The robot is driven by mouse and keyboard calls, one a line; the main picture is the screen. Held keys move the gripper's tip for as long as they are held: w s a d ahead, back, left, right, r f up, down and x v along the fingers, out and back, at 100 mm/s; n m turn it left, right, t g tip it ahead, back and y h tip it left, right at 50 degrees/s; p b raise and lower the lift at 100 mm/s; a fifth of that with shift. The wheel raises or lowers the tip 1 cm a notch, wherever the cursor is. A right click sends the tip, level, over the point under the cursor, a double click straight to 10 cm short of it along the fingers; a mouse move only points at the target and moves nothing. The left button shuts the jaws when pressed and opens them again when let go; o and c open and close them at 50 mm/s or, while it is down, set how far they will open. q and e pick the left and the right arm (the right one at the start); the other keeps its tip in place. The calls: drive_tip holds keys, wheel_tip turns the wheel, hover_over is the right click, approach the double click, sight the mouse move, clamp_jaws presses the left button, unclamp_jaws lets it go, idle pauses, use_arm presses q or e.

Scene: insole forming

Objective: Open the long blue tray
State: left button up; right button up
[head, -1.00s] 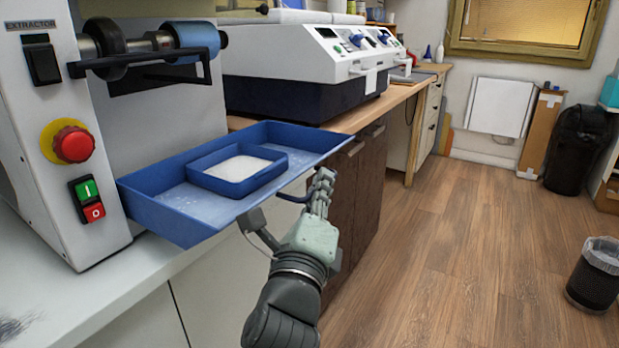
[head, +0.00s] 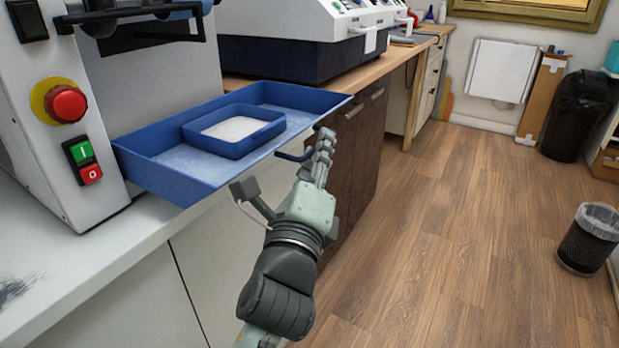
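The long blue tray (head: 165,180) sticks out from the front of the white machine, over the counter edge. A smaller blue box (head: 205,144) with white material in it sits inside the tray. The other finger is lower left, below the tray's front wall. My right gripper is not in view.
The white machine (head: 100,90) with a red stop button (head: 66,104) stands at the left on a pale counter (head: 90,270). Another white and dark machine (head: 285,45) stands behind on a wooden worktop. Wooden floor is clear at right, with a black wire bin (head: 585,245).

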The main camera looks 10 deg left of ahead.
use_arm(q)
drive_tip(key=v, duration=1)
drive_tip(key=shift+s, duration=0.2)
